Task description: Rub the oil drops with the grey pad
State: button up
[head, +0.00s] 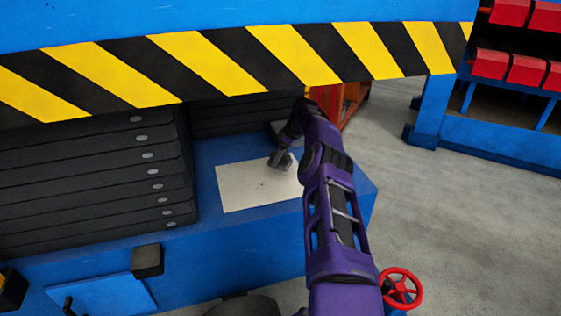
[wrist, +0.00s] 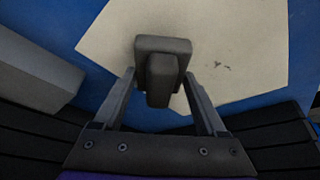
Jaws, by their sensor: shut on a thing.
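My gripper (head: 281,160) reaches over a pale panel (head: 237,193) on a blue bench. In the wrist view my gripper (wrist: 160,80) is shut on the handle of the grey pad (wrist: 164,44), one finger on each side. The pad is over the panel (wrist: 235,25) near one edge; whether it touches the surface I cannot tell. Small dark oil drops (wrist: 221,66) lie on the panel to the right of the pad, apart from it. In the head view the drops (head: 263,185) are tiny specks left of and nearer than the gripper.
A grey block (wrist: 38,72) stands left of the panel in the wrist view. Stacked black slabs (head: 95,170) rise left of the panel in the head view. A yellow-black striped beam (head: 230,62) crosses above. A red handwheel (head: 400,288) is at front right.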

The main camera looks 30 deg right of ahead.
jog(key=shift+r+p, duration=0.3)
jog(key=shift+r, duration=1.05)
jog(key=shift+r+p, duration=0.95)
jog(key=shift+r, duration=0.55)
